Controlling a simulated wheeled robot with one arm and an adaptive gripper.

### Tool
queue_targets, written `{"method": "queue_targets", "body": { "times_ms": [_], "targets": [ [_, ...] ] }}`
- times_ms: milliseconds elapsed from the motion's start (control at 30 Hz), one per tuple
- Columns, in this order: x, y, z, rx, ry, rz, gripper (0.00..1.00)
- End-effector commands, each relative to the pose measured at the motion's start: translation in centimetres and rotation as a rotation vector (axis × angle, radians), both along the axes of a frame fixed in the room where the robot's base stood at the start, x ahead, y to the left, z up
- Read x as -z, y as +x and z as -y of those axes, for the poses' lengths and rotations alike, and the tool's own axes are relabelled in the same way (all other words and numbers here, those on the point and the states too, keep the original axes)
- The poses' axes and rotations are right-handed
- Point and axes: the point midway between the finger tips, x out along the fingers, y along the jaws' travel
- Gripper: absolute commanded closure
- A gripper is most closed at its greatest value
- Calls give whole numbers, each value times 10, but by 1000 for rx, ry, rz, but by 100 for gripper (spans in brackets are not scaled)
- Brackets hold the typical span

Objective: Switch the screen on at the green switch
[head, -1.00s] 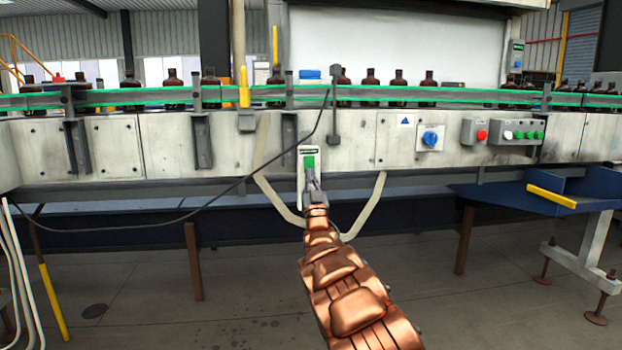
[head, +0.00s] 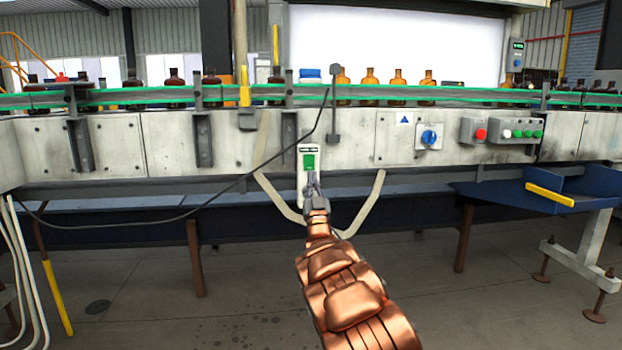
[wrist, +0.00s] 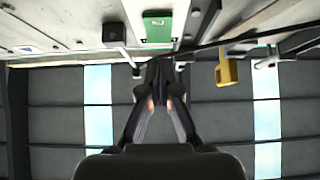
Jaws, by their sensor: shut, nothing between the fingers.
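The green switch (head: 308,162) sits on a pale upright plate (head: 302,185) on the front of the conveyor. It also shows at the top of the wrist view (wrist: 157,27). My gripper (head: 313,181) is just below the switch in the head view, fingers together and empty. In the wrist view its fingertips (wrist: 160,72) appear apart from the switch. The screen (head: 420,45) behind the conveyor is lit bright white. Amber bottles (head: 397,78) in front of it glow orange-brown.
A black cable (head: 240,180) hangs across the conveyor front, left of the switch. A bent pale rail (head: 365,205) flanks my gripper. A blue knob (head: 429,137) and a red button (head: 481,134) are to the right. Open floor lies below.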

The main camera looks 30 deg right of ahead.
Motion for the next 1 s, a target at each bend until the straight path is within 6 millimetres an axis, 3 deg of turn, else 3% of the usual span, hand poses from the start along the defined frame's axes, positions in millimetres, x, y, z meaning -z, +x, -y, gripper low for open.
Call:
{"method": "queue_targets", "body": {
  "times_ms": [633, 1000],
  "targets": [
    [65, -43, -21, -3, 4, -7, 100],
    [78, -53, -25, -2, 3, -4, 100]
  ]
}}
